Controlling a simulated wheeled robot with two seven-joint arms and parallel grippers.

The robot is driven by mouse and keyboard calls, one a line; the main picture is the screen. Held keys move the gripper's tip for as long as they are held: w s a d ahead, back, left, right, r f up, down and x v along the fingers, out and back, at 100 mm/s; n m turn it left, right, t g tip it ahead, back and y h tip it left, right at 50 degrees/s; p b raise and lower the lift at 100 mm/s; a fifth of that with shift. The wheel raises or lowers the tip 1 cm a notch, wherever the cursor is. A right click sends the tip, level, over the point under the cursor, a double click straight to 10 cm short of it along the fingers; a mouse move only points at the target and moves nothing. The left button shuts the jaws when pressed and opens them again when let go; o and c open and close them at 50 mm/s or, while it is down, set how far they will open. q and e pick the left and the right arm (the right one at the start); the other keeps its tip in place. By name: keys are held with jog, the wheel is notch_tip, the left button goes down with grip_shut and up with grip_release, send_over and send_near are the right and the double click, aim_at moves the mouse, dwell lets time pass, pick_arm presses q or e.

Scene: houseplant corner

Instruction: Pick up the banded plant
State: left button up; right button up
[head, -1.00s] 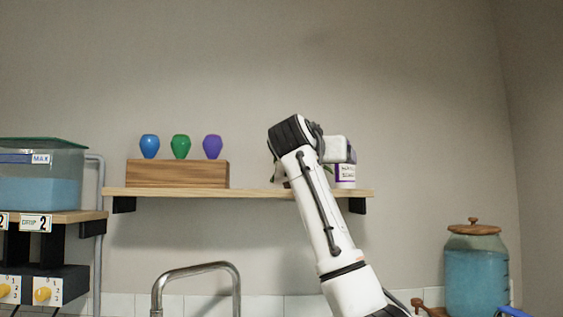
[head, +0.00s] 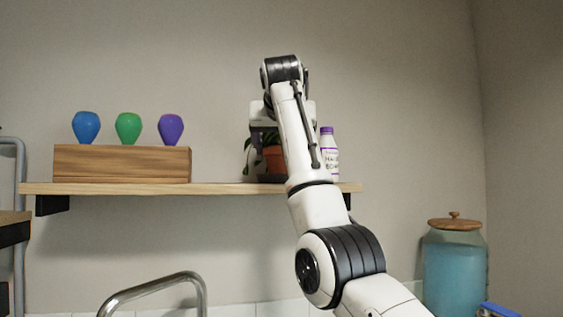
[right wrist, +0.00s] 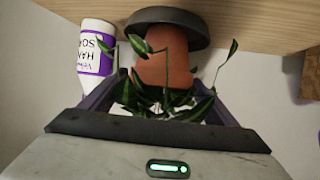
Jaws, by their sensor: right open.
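A plant in a terracotta pot (head: 273,158) stands on the wall shelf, partly hidden behind my right arm. In the right wrist view, which is upside down, the pot (right wrist: 166,62) sits in a dark saucer (right wrist: 167,22) with dark green leaves around it. No band on the pot can be made out. My right gripper (head: 262,140) is over the plant in the head view. In the right wrist view its open jaws (right wrist: 163,98) have one finger on each side of the leaves; contact cannot be told. My left gripper is not in view.
The wooden shelf (head: 215,188) holds a soap bottle (head: 328,155) close beside the plant; it also shows in the right wrist view (right wrist: 96,47). A wooden block (head: 120,164) with blue, green and purple bulbs stands left. A glass jar (head: 455,265) is lower right.

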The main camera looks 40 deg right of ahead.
jog(key=p+x, duration=0.2)
jog(key=x, duration=0.3)
jog(key=shift+w+d+f, duration=0.1)
jog(key=shift+w+d, duration=0.05)
jog(key=shift+w, duration=0.1)
jog(key=c, duration=0.9)
jog(key=shift+c, duration=1.1)
jog(key=shift+r, duration=0.2)
